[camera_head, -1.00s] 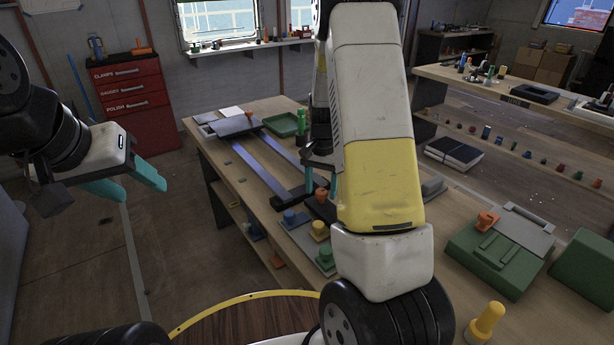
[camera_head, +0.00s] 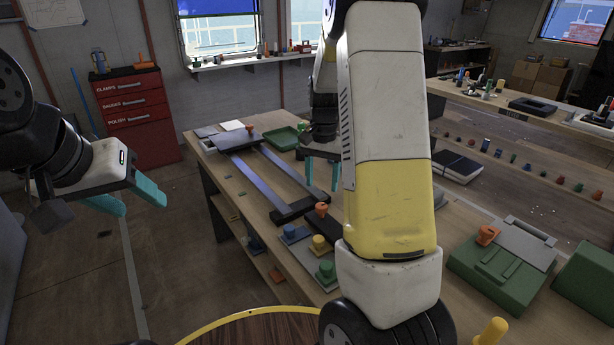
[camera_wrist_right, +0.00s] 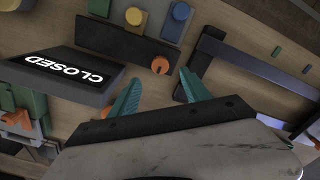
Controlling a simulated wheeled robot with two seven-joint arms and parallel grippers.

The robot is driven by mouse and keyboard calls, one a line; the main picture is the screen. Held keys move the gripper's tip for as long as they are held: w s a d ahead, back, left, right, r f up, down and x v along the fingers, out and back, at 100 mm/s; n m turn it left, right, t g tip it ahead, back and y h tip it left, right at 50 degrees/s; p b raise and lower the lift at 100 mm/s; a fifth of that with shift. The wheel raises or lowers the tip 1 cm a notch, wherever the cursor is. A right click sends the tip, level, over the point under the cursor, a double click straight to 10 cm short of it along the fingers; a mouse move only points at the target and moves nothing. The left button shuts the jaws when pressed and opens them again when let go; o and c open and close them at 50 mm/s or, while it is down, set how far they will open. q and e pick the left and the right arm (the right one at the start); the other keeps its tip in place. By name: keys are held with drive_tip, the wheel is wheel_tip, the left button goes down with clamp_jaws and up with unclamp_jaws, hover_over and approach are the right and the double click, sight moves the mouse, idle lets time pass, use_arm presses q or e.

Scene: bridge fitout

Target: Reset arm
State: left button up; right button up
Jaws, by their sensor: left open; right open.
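My left gripper (camera_head: 138,197) is open and empty at the left of the head view, over the floor and apart from the workbench (camera_head: 232,190). My right gripper (camera_head: 322,178) is open with nothing between its fingers. It hangs above the workbench near the end of the metal rails (camera_head: 305,178), partly hidden behind my own right arm. In the right wrist view, its two teal fingers (camera_wrist_right: 158,92) are spread. An orange knob (camera_wrist_right: 160,65) on a dark bar and a black "CLOSED" sign (camera_wrist_right: 60,77) lie beyond them.
Blue, yellow and green knobbed blocks (camera_head: 318,244) stand along the bench's near edge. A green case (camera_head: 497,270) with an orange knob is at the right. A green tray (camera_head: 284,139) is at the back. A red drawer cabinet (camera_head: 138,112) stands at the far left. Floor between is clear.

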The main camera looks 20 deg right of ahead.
drive_tip(key=s+a+r+n+t+y, duration=0.2)
drive_tip(key=s+a+r+n+t, duration=0.3)
drive_tip(key=s+r, duration=0.65)
drive_tip(key=s+a+r+n, duration=0.1)
drive_tip(key=s+a+r, duration=0.1)
drive_tip(key=s, duration=0.3)
drive_tip(key=s+a+r+n+t, duration=0.1)
drive_tip(key=s+a+r+n, duration=0.1)
drive_tip(key=s, duration=0.4)
drive_tip(key=shift+s+a+r, duration=0.25)
drive_tip(key=shift+a+r, duration=0.1)
drive_tip(key=shift+r, duration=0.55)
